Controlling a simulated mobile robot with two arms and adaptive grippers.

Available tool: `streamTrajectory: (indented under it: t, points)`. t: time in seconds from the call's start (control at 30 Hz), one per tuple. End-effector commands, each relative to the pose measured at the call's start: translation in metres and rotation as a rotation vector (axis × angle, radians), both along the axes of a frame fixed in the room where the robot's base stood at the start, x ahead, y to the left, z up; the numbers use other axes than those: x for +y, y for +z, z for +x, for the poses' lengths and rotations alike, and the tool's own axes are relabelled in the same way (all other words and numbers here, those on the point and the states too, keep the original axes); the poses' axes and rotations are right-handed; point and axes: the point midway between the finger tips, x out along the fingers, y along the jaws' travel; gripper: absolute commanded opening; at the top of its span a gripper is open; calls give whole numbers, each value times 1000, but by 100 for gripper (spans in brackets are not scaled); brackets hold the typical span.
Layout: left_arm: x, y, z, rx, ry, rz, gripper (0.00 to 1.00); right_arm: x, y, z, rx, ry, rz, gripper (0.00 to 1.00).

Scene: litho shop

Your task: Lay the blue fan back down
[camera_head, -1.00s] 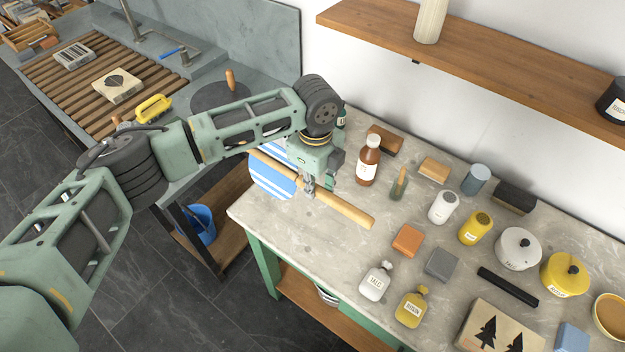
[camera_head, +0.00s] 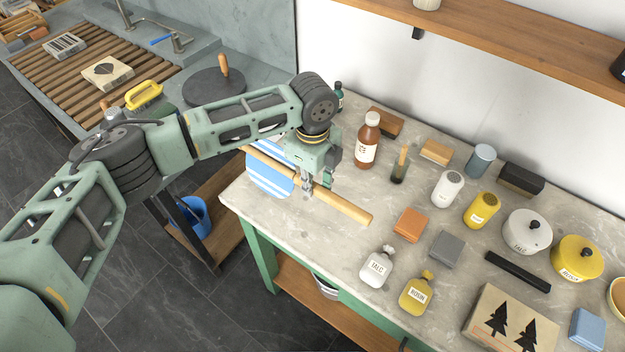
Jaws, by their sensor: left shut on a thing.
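The blue fan has a round blue-and-white striped head (camera_head: 268,180) and a pale wooden handle (camera_head: 343,205). My left gripper (camera_head: 308,188) points down and is shut on the handle near the fan head. The fan is over the left end of the grey stone-topped bench (camera_head: 330,240), its head at the left edge and its handle slanting down to the right. My left wrist hides part of the fan. I cannot tell whether the fan touches the bench top. My right gripper is not in view.
A brown bottle (camera_head: 367,142) and a small pot with a wooden handle (camera_head: 400,168) stand behind the handle. An orange block (camera_head: 410,224), a talc bottle (camera_head: 376,268) and a rosin bottle (camera_head: 416,294) are to its right. Bare bench lies in front of the fan.

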Motion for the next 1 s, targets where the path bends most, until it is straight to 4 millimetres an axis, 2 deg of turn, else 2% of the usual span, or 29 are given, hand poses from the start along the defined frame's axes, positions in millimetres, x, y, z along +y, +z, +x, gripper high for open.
streamTrajectory:
  t: [0.3, 0.7, 1.0]
  points:
    - [-2, -3, 2, 0, 0, 0, 0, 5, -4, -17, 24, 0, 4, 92]
    - [-13, -22, 16, 0, 0, 0, 0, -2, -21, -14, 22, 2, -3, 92]
    - [-14, -23, 18, 0, -1, 0, 0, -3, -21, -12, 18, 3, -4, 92]
